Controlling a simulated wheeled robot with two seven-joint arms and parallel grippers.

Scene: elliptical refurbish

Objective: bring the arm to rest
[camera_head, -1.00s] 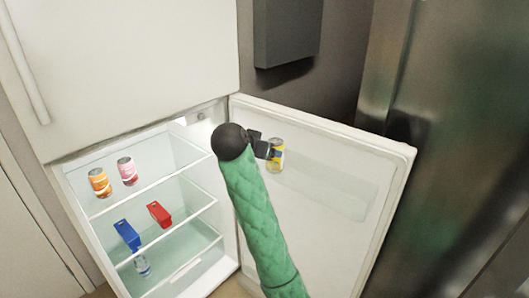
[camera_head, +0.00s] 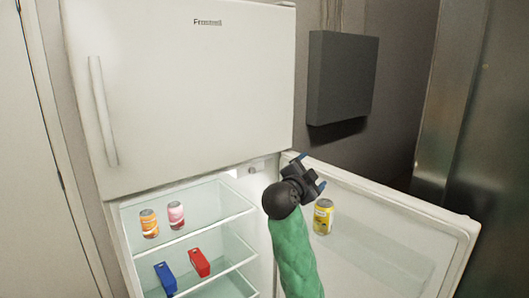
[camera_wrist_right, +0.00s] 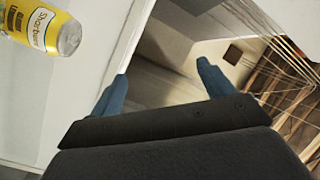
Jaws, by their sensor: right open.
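My right arm (camera_head: 296,262), in a green quilted sleeve, reaches up in front of the open fridge. My right gripper (camera_head: 312,169) is open and empty, above and left of a yellow can (camera_head: 323,217) at the fridge door. In the right wrist view, its two blue fingertips (camera_wrist_right: 160,88) are spread with nothing between them. The yellow can also shows in the right wrist view (camera_wrist_right: 42,28) at the upper left, apart from the fingers. My left gripper is not in view.
The fridge door (camera_head: 400,205) stands open on the right. An orange can (camera_head: 149,224) and a pink can (camera_head: 176,216) stand on the upper shelf. A blue carton (camera_head: 165,278) and a red carton (camera_head: 199,263) are below. A grey box (camera_head: 343,78) hangs on the wall.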

